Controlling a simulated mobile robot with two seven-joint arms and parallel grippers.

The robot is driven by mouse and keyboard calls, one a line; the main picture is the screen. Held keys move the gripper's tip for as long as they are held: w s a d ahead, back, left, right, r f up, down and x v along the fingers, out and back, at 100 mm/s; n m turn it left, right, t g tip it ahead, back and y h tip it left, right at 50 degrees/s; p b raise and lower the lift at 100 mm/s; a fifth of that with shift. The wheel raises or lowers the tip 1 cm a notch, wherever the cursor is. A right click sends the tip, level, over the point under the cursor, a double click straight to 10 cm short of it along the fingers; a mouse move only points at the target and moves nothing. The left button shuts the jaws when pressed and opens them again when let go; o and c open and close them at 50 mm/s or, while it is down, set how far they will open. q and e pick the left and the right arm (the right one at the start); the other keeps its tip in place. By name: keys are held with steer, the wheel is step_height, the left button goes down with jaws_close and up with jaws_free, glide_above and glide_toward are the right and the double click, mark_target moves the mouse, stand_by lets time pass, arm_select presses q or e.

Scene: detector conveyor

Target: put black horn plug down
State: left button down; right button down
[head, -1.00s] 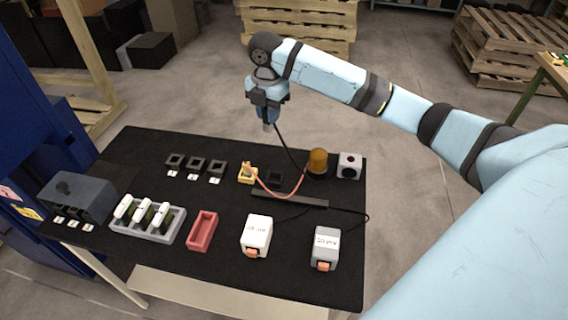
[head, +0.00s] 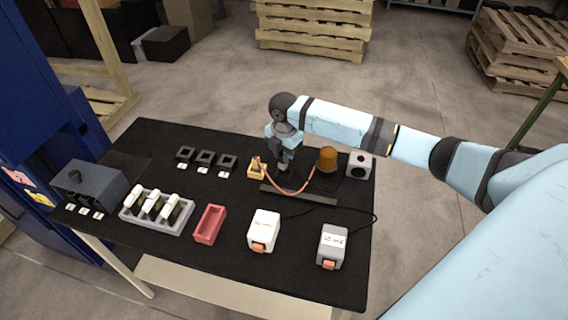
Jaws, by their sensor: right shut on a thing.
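My right gripper (head: 285,167) is shut and points down at the back of the black table, between the yellow holder and the orange lamp. It is shut on the black horn plug, which is mostly hidden by the jaws and hard to make out against the dark table. The spot under the jaws is hidden, so I cannot tell whether the plug touches anything. The grey horn box (head: 360,166) with a round dark opening stands at the back right. My left gripper is not in view.
The yellow holder (head: 256,171) with a red cable (head: 285,190) and the orange lamp (head: 327,160) flank the gripper closely. A dark bar (head: 298,196) lies in front. Several black square holders, a grey rack (head: 157,214), a red tray (head: 209,224) and two boxed units (head: 264,231) (head: 332,246) stand on the table.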

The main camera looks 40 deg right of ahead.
steer(key=shift+f, duration=2.1)
steer(key=shift+f, duration=0.1)
steer(key=c, duration=1)
jaws_free()
step_height(320, 180, up, 12)
steer(key=shift+r, duration=0.15)
steer(key=shift+s, duration=0.1)
